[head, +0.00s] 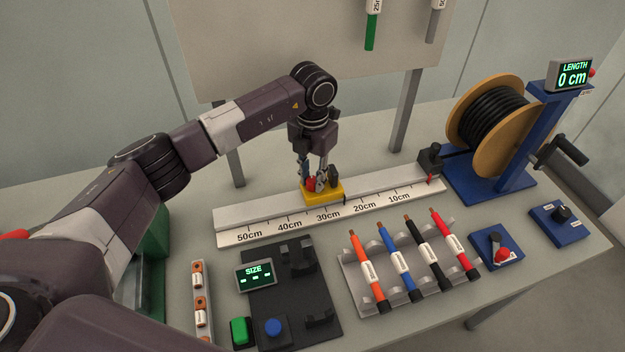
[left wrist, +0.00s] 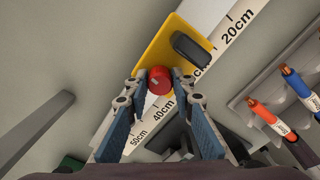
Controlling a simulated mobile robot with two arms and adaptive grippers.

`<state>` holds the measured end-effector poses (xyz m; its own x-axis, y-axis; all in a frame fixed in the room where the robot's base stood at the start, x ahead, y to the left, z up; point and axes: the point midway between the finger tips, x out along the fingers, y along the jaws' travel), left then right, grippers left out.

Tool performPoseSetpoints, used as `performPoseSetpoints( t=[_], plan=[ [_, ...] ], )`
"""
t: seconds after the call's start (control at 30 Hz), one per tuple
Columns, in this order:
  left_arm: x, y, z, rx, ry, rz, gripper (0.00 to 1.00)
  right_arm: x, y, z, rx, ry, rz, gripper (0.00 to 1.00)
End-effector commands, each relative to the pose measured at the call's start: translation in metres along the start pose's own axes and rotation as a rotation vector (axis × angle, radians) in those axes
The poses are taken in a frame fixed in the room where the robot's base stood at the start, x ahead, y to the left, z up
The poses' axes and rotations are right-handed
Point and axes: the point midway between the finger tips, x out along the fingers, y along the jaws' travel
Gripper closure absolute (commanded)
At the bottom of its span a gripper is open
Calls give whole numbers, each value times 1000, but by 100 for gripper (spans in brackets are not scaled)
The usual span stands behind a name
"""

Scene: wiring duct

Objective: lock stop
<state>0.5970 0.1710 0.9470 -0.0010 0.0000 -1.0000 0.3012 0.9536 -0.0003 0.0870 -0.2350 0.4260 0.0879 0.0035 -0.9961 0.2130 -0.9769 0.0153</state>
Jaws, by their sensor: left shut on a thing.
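The stop is a yellow block (head: 325,197) seated on the white ruler rail (head: 262,216), close to the 30cm mark. It has a red knob and a black handle (head: 333,175) on top. In the left wrist view the yellow block (left wrist: 153,48) shows the red knob (left wrist: 160,78) near its lower edge and the black handle (left wrist: 192,50) at its right. My left gripper (head: 317,184) points down over the block; in the left wrist view its fingertips (left wrist: 160,87) are shut on the red knob, one on each side. My right gripper is in neither view.
A cable reel (head: 492,125) with a LENGTH display (head: 571,76) reading 0 cm stands at the right. In front of the rail are a rack of coloured cables (head: 400,262), a black fixture with a SIZE display (head: 255,273) and blue switch boxes (head: 497,248). A board stands behind.

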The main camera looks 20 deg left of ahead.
Motion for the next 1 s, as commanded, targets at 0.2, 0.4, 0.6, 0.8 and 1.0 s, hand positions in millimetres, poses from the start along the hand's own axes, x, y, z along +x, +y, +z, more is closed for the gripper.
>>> performPoseSetpoints(
  t=[0.2, 0.4, 0.6, 0.8, 1.0],
  plan=[
    [4, 1, 1, 175, -4, 3, 100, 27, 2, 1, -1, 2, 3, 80],
    [3, 0, 1, 365, -4, 3, 100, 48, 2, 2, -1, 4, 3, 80],
    [3, 0, 1, 555, -4, 4, 100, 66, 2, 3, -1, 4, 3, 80],
    [2, 0, 1, 744, -5, 3, 100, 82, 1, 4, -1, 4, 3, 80],
    [2, 0, 1, 934, -5, 4, 100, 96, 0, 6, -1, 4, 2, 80]
  ],
)
